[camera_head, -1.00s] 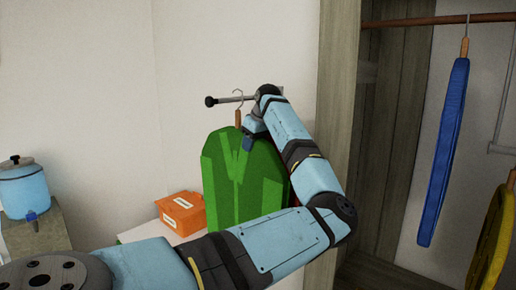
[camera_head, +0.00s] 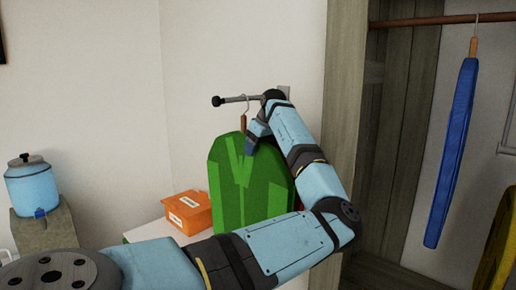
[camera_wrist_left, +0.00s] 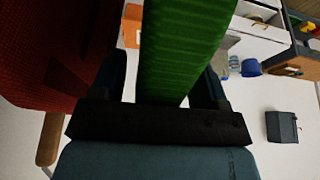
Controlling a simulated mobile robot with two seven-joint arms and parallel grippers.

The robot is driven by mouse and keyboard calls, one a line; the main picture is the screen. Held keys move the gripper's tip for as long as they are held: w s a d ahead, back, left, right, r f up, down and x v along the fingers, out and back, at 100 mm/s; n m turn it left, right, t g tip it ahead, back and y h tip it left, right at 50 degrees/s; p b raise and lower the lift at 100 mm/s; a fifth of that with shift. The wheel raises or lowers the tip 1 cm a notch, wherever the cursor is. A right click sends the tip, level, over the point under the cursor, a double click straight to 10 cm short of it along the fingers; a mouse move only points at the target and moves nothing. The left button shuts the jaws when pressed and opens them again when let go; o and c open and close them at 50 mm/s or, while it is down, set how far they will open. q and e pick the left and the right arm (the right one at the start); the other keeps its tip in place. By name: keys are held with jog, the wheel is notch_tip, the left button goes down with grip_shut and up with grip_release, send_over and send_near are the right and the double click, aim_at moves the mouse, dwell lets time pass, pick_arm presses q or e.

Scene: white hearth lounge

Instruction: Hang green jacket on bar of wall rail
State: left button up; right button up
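The green jacket (camera_head: 235,190) hangs upright below the wall rail's dark bar (camera_head: 230,100). Its hanger has a brown neck (camera_head: 243,123) and a thin hook that meets the bar and appears to be over it; exact contact is too small to tell. My left gripper (camera_head: 253,142) is at the jacket's upper right shoulder, beside the hanger neck. In the left wrist view the green jacket (camera_wrist_left: 180,50) passes between the fingers of my left gripper (camera_wrist_left: 163,75), with pale gaps beside it, so the fingers look open around it. My right gripper is out of view.
An orange box (camera_head: 188,212) stands on a white surface behind the jacket. A blue jacket (camera_head: 452,150) hangs in the open wardrobe at right, with a yellow one (camera_head: 498,245) near it. A red item (camera_wrist_left: 50,50) is close beside the gripper. A blue dispenser (camera_head: 32,185) stands at left.

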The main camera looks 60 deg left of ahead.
pick_arm(q)
jog(key=shift+w+d+r, duration=0.1)
jog(key=shift+r, duration=0.1)
jog(key=b+v, duration=0.2)
jog(key=v, duration=1.1)
jog(key=shift+r, duration=0.2)
